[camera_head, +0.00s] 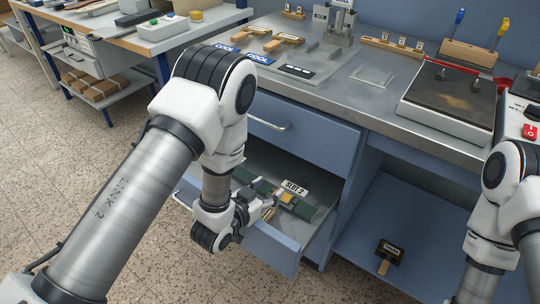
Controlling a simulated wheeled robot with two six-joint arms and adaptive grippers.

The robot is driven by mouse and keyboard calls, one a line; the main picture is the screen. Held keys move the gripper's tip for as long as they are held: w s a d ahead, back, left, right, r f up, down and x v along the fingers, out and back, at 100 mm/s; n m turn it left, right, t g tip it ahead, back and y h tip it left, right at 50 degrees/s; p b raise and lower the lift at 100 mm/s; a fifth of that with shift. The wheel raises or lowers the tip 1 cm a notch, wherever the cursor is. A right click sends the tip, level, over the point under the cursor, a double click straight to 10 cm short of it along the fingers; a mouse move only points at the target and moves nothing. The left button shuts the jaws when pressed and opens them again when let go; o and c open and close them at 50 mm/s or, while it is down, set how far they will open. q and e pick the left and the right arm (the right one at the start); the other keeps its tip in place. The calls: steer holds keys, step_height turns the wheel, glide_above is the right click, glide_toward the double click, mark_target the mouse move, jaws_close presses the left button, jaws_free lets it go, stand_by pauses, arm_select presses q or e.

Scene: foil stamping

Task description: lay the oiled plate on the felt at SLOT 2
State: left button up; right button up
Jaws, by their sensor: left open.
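A drawer (268,247) stands pulled open below the bench top. A white label reading SLOT 2 (295,188) is inside it, beside a strip of dark green felt (305,211). A small brass-coloured piece (287,197) lies on or just above the felt; I cannot tell which, nor whether it is the oiled plate. My left gripper (268,202) is open, low in the drawer, with its fingertips close to the brass piece. My arm hides the drawer's left part. My right arm enters at the right, but its gripper is out of view.
The drawer's front and side walls stand close around my left gripper. A closed drawer (300,138) is above. A dark stamp-like block with a wooden handle (389,252) lies on the lower shelf. A hot plate (450,98) and blue COOL signs (258,58) are on the bench (330,88).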

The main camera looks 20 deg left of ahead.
arm_select(q)
step_height(320, 180, up, 12)
steer(key=w+t, duration=0.1)
steer(key=t, duration=0.1)
steer(key=shift+w+d+f+t+h, duration=0.15)
steer(key=shift+w+d+t+h, duration=0.15)
steer(key=shift+h, duration=0.1)
arm_select(e)
steer(key=shift+w+f, duration=0.25)
steer(key=shift+f, duration=0.05)
arm_select(q)
steer(key=shift+s+p, duration=0.1)
steer(key=shift+p, duration=0.2)
arm_select(e)
steer(key=shift+a, duration=0.1)
